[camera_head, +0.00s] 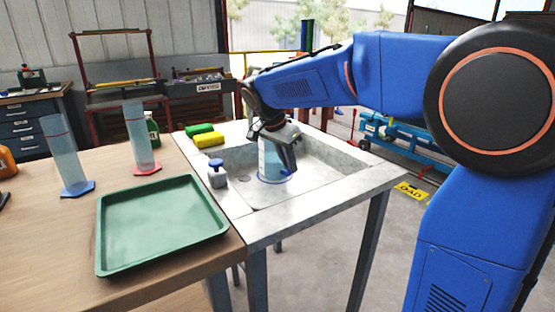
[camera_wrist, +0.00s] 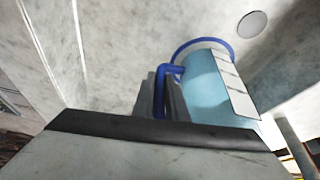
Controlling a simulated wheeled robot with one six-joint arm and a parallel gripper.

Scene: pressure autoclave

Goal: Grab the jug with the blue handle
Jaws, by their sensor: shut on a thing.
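The jug is translucent light blue with a blue rim and a blue handle, and it stands in the sink basin. It shows in the head view (camera_head: 270,163) partly behind my gripper, and in the wrist view (camera_wrist: 207,80) right of the fingers. A white label strip runs down its side. My gripper (camera_head: 288,158) reaches down into the basin at the jug. In the wrist view, the two dark fingers (camera_wrist: 165,97) are shut on the blue handle (camera_wrist: 160,88), one on each side of it. The handle's lower part is hidden.
The stone sink (camera_head: 325,180) has raised walls around the jug. A small bottle with a blue top (camera_head: 217,175) stands on its left rim, and yellow (camera_head: 209,139) and green (camera_head: 199,129) sponges lie behind. A green tray (camera_head: 160,222) and two tall cylinders are on the wooden table.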

